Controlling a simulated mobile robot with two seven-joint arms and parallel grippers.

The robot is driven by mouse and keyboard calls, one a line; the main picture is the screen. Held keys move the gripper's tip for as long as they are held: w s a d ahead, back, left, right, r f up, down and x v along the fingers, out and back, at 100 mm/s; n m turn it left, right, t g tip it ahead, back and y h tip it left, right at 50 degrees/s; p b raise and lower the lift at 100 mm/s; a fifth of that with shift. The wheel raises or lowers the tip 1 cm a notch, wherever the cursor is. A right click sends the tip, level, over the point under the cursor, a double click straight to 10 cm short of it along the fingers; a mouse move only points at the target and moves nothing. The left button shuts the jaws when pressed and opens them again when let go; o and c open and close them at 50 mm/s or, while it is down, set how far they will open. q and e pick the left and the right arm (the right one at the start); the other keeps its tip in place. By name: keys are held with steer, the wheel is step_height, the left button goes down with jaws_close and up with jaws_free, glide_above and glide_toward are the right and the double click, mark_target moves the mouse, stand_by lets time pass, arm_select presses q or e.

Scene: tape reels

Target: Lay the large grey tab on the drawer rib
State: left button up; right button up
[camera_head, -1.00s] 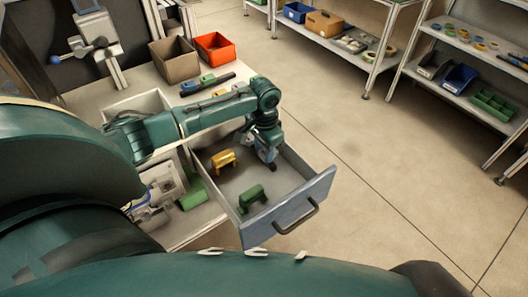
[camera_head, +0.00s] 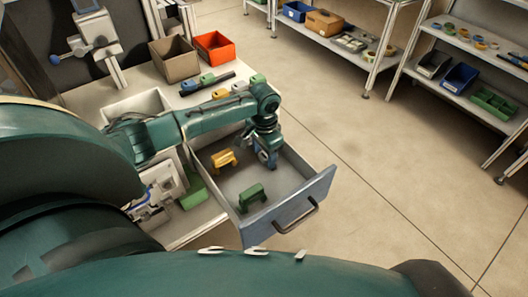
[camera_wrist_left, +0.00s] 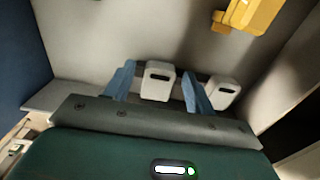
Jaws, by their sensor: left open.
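My left gripper (camera_head: 267,160) is open and points down into the pulled-out drawer (camera_head: 300,208), near its right side. In the left wrist view its two blue fingers (camera_wrist_left: 159,78) are apart. A yellow tab (camera_head: 223,158) and a green tab (camera_head: 252,196) stand in the drawer, left of the gripper. The yellow tab also shows in the left wrist view (camera_wrist_left: 255,14).
The drawer walls and blue-grey front close in around the gripper. Several small coloured pieces (camera_head: 207,79) lie by a black strip on the bench, behind my arm. A brown bin (camera_head: 174,60) and an orange bin (camera_head: 215,47) stand behind them. Shelves stand at the back right.

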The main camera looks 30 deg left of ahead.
mark_target(264, 156)
arm_select(q)
step_height(264, 156, up, 12)
stand_by(0.5)
steer(key=shift+r, duration=0.1)
